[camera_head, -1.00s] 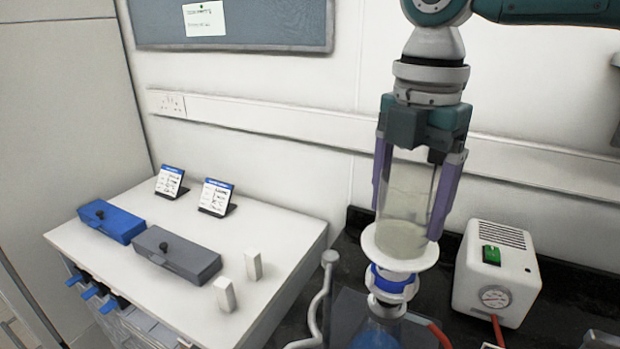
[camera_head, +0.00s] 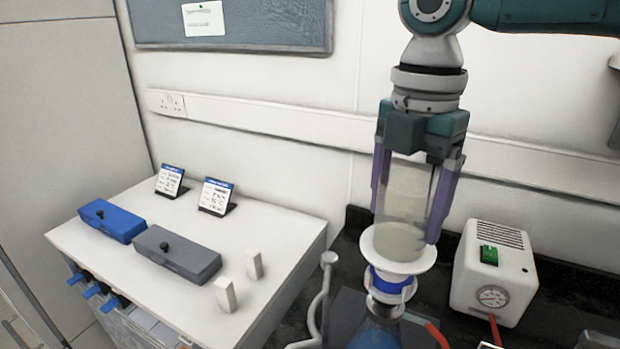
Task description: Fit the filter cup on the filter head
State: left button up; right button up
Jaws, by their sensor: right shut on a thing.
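My right gripper (camera_head: 412,205) points straight down with its two purple fingers shut on the clear filter cup (camera_head: 406,190). The cup is upright, and its lower end meets the white flange of the filter head (camera_head: 398,257); I cannot tell whether it is fully seated. Below the flange, the head has a blue band and a white lower part, above a vessel with blue in it (camera_head: 375,337) at the bottom edge. My left gripper is not in view.
A white pump box (camera_head: 494,273) with a gauge and green switch stands close on the right. A metal rod (camera_head: 328,262) stands left of the head. The white cabinet top (camera_head: 200,290) on the left bears blue and grey boxes, cards and two white blocks.

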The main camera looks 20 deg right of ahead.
jog(key=shift+f, duration=0.25)
jog(key=shift+f, duration=0.35)
jog(key=shift+f+b, duration=0.25)
jog(key=shift+b, duration=0.05)
jog(key=shift+f, duration=0.35)
dwell(0.3)
jog(key=shift+p, duration=0.35)
jog(key=shift+f, duration=0.1)
dwell(0.4)
jog(key=o, duration=1.4)
jog(key=shift+c, duration=0.2)
